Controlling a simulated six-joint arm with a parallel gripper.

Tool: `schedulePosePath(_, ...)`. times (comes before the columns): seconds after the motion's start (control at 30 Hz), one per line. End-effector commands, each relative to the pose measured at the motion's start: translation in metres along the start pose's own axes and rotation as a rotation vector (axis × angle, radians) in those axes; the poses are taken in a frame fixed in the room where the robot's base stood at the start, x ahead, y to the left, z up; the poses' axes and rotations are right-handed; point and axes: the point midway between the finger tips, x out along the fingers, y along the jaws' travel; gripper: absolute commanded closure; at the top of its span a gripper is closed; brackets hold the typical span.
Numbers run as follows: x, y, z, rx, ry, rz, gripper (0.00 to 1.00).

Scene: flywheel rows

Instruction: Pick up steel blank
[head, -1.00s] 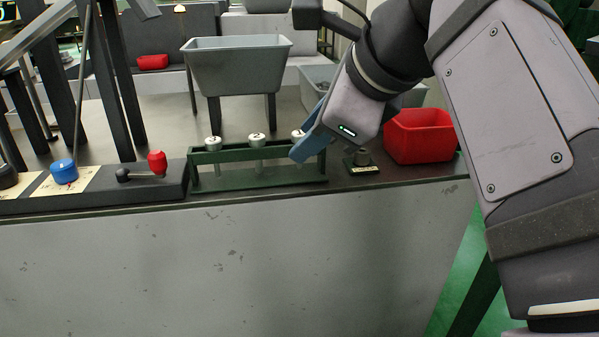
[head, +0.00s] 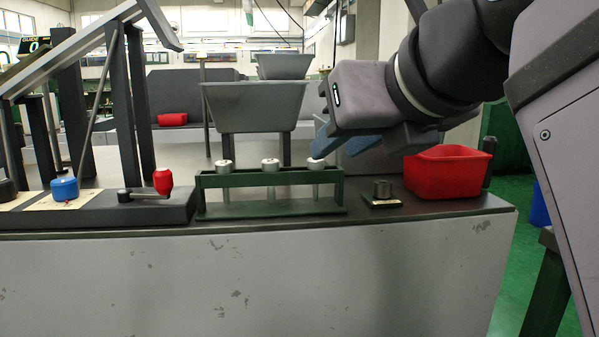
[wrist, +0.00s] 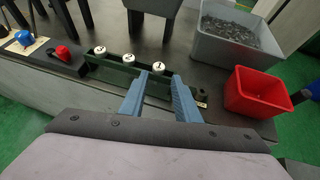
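Three slim steel pieces with round pale tops stand upright in a green rack (head: 270,210): left (head: 224,165), middle (head: 270,164) and right (head: 317,164). In the wrist view, their tops carry dark marks, and the right one (wrist: 158,66) appears between my blue fingertips. A short dark metal cylinder (head: 382,188) stands on a small plate right of the rack. I cannot tell which of these the task calls the steel blank. My gripper (head: 335,140) is open above the rack's right end, with nothing visibly held; it also shows in the wrist view (wrist: 160,80).
A red bin (head: 446,172) stands at the bench's right end. A grey bin (wrist: 240,38) of dark bits lies behind it. Left of the rack are a red-knobbed lever (head: 162,183) and a blue knob (head: 65,189). A grey hopper (head: 254,106) stands behind.

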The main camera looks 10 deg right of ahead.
Motion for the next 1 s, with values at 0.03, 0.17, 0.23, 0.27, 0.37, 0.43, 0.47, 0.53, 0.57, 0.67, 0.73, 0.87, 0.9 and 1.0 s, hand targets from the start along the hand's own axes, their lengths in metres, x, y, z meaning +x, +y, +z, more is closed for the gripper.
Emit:
schedulePosePath(0.03, 0.005, 0.001, 0.000, -0.001, 0.003, 0.002, 0.71)
schedulePosePath(0.17, 0.010, 0.000, 0.000, -0.001, 0.001, 0.000, 0.71)
schedulePosePath(0.23, 0.011, 0.000, 0.000, -0.001, 0.001, 0.000, 0.71)
schedulePosePath(0.27, 0.011, 0.000, 0.000, -0.001, 0.002, 0.000, 0.71)
schedulePosePath(0.37, 0.018, 0.001, 0.001, -0.001, 0.003, 0.002, 0.71)
schedulePosePath(0.43, 0.025, 0.002, 0.001, -0.002, 0.005, 0.003, 0.71)
schedulePosePath(0.47, 0.029, 0.003, 0.002, -0.002, 0.004, 0.002, 0.71)
schedulePosePath(0.53, 0.038, 0.004, 0.003, -0.003, 0.005, 0.003, 0.71)
schedulePosePath(0.57, 0.041, 0.004, 0.003, -0.003, 0.005, 0.003, 0.71)
schedulePosePath(0.67, 0.052, 0.003, 0.003, -0.002, 0.003, 0.000, 0.71)
schedulePosePath(0.73, 0.057, 0.003, 0.003, -0.002, 0.003, 0.000, 0.71)
schedulePosePath(0.87, 0.062, 0.003, 0.002, -0.002, 0.002, 0.000, 0.71)
schedulePosePath(0.9, 0.062, 0.003, 0.002, -0.002, 0.002, 0.000, 0.71)
schedulePosePath(1.0, 0.062, 0.003, 0.002, -0.002, 0.001, 0.000, 0.71)
